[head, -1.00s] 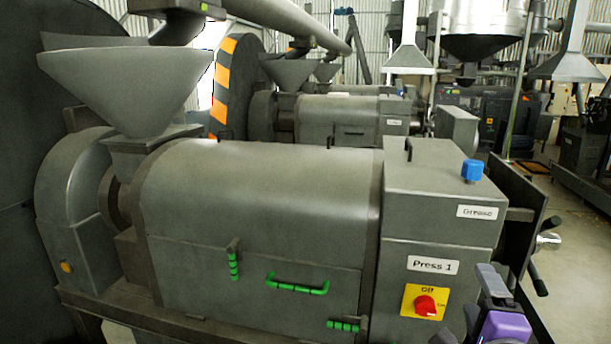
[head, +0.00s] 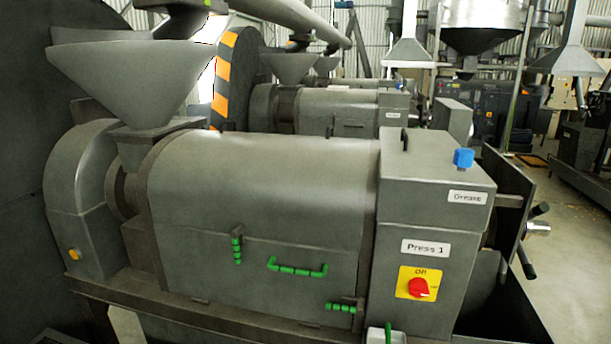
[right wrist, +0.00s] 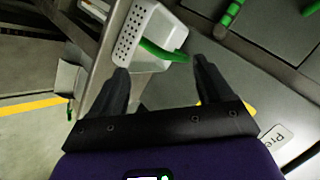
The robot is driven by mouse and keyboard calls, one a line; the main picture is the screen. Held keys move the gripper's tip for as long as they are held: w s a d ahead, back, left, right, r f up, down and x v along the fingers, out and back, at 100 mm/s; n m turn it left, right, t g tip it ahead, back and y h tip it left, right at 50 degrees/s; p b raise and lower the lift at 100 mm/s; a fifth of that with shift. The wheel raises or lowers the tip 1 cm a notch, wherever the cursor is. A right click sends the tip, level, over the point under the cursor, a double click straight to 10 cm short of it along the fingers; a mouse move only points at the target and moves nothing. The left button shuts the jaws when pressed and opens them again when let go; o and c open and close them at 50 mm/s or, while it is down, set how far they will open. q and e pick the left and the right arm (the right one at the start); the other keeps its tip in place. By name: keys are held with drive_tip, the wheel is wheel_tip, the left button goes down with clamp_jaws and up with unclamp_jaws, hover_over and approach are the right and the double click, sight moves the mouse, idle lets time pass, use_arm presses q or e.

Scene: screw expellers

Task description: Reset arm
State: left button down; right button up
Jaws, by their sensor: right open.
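My right gripper (right wrist: 160,68) is open in the right wrist view, with its two dark fingers spread and empty. Beyond the fingertips is a white perforated box (right wrist: 135,42) with a green handle (right wrist: 165,52). The handle appears between the fingertips in the picture; I cannot tell how near it is. A part of the white box also shows at the bottom edge of the head view (head: 376,336). My right gripper is out of the head view. My left gripper is in neither view.
Press 1 (head: 260,200) fills the head view, with a funnel (head: 130,75), green handles (head: 297,268), a red switch (head: 418,287) and a blue knob (head: 463,158). A dark plate with handles (head: 512,205) juts out at its right. Open floor (head: 575,255) lies beyond.

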drive_tip(key=s+a+f+n+g+y, duration=0.1)
drive_tip(key=s+a+f+n+g, duration=0.25)
drive_tip(key=s+f, duration=0.5)
drive_tip(key=s+a+f+n+g+y, duration=0.2)
drive_tip(key=s+a+f+n+g, duration=0.3)
drive_tip(key=f, duration=0.6)
drive_tip(key=s+a+f+n+g+y, duration=0.1)
drive_tip(key=s+a+f+g, duration=0.15)
drive_tip(key=s+f, duration=0.65)
wheel_tip(320, 180, down, 18)
drive_tip(key=t+b, duration=0.1)
drive_tip(key=b, duration=1.6)
drive_tip(key=shift+w+a+r, duration=0.2)
drive_tip(key=shift+w+r, duration=0.05)
drive_tip(key=shift+m, duration=0.25)
